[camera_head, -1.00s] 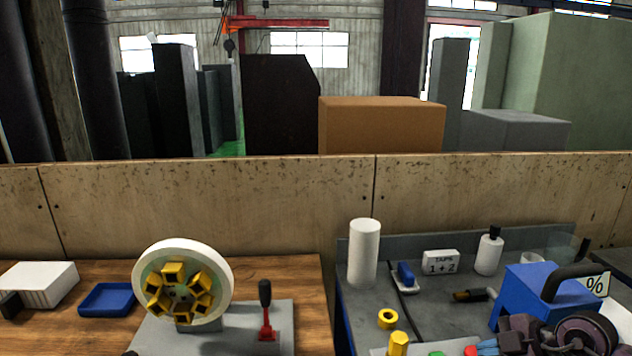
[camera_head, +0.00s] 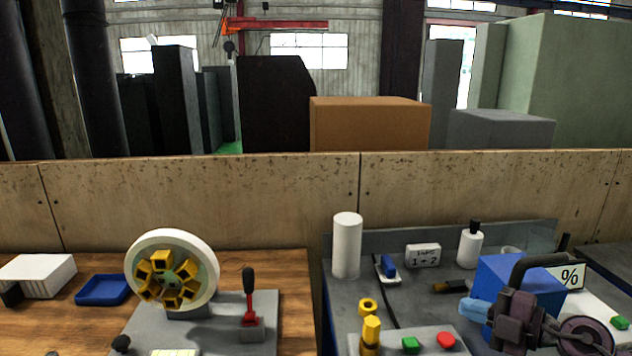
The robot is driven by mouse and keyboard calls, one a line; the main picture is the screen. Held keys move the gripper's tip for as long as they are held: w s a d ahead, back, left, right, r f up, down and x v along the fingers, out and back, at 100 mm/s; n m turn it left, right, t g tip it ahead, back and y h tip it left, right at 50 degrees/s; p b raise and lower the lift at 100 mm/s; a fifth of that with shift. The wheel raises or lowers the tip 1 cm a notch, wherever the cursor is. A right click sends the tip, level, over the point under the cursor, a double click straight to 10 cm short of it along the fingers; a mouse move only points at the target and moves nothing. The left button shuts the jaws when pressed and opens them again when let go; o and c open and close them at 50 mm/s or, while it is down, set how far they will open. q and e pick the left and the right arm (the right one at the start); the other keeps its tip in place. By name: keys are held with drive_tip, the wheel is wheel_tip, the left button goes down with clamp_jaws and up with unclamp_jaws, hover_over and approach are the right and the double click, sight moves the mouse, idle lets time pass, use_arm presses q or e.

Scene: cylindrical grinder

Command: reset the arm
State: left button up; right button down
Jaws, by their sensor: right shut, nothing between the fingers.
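My right gripper (camera_head: 474,309) is in the lower right of the head view, in front of a blue box with a black handle (camera_head: 495,272). Its fingers point left and are together with nothing between them. It hides part of the blue box. A green button (camera_head: 410,344) and a red button (camera_head: 446,340) on a grey panel lie below and left of it. My left gripper is not in view.
A wheel with yellow blocks (camera_head: 172,272) and a red lever with black knob (camera_head: 249,300) stand on the wooden bench. A white cylinder (camera_head: 347,246), a yellow ring (camera_head: 368,306) and a white bottle (camera_head: 470,248) stand on the grey bench. A low wall (camera_head: 200,200) runs behind.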

drive_tip(key=s+d+f+m+t+h, duration=0.2)
drive_tip(key=f+m+t+h, duration=0.1)
drive_tip(key=f+m+h, duration=0.3)
drive_tip(key=s+d+f+m+t+h, duration=0.2)
drive_tip(key=f+m+t+h, duration=0.25)
drive_tip(key=m, duration=0.45)
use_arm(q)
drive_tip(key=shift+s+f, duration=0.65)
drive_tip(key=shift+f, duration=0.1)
use_arm(e)
drive_tip(key=s+a+f+m+g+h, duration=0.1)
drive_tip(key=s+a+f+m+g, duration=0.1)
drive_tip(key=s+f, duration=0.6)
drive_tip(key=s+a+f+m+g, duration=0.2)
drive_tip(key=s+f+m+g, duration=0.2)
drive_tip(key=s+f, duration=0.5)
drive_tip(key=shift+s+f+m+h, duration=0.3)
drive_tip(key=shift+m+h, duration=0.05)
drive_tip(key=shift+m, duration=0.55)
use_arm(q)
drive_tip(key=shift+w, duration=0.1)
use_arm(e)
drive_tip(key=shift+s+g, duration=0.1)
drive_tip(key=shift+g, duration=0.15)
